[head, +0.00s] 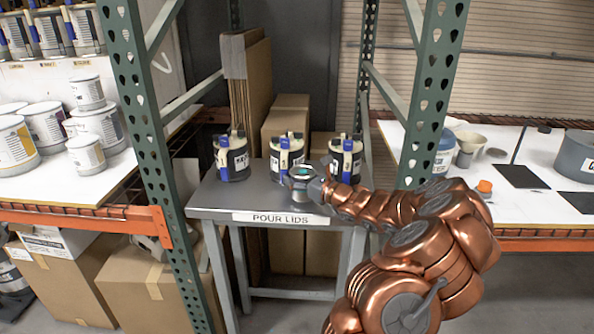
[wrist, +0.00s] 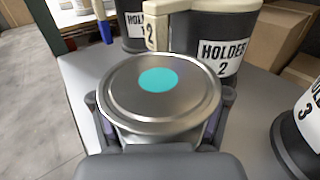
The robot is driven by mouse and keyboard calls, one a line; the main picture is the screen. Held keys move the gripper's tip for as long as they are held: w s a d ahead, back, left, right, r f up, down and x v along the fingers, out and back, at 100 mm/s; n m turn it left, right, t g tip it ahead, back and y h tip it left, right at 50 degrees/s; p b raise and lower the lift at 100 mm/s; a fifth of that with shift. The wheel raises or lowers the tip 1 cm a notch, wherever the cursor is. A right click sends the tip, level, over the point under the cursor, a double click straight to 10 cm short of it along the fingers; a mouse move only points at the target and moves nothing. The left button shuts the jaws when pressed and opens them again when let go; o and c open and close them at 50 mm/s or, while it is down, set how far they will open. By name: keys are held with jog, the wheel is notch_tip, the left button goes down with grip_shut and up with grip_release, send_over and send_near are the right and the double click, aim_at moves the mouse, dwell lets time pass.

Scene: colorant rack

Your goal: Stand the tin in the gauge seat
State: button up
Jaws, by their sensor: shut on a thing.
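My gripper (head: 311,184) is shut on a metal tin (wrist: 158,92) with a round silver lid and a teal dot. In the wrist view the tin is upright between the two fingers. In the head view the tin (head: 301,171) is over the front of the grey POUR LIDS table (head: 229,201), before the middle holder. I cannot tell whether its base touches the table. A dark grey round block (head: 573,158) with a label starting with G stands on the right shelf, cut by the picture edge. I cannot tell whether it is the gauge seat.
Three dark holders (head: 232,162) with cream and blue parts stand along the table's back; holder 2 (wrist: 217,52) is just behind the tin. Green rack posts (head: 432,85) flank the table. The right shelf holds black squares (head: 522,176) and an orange piece (head: 484,186).

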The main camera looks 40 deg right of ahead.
jog(key=shift+f, duration=0.6)
jog(key=shift+f, duration=0.1)
jog(key=o, duration=1.4)
jog(key=shift+o, duration=0.2)
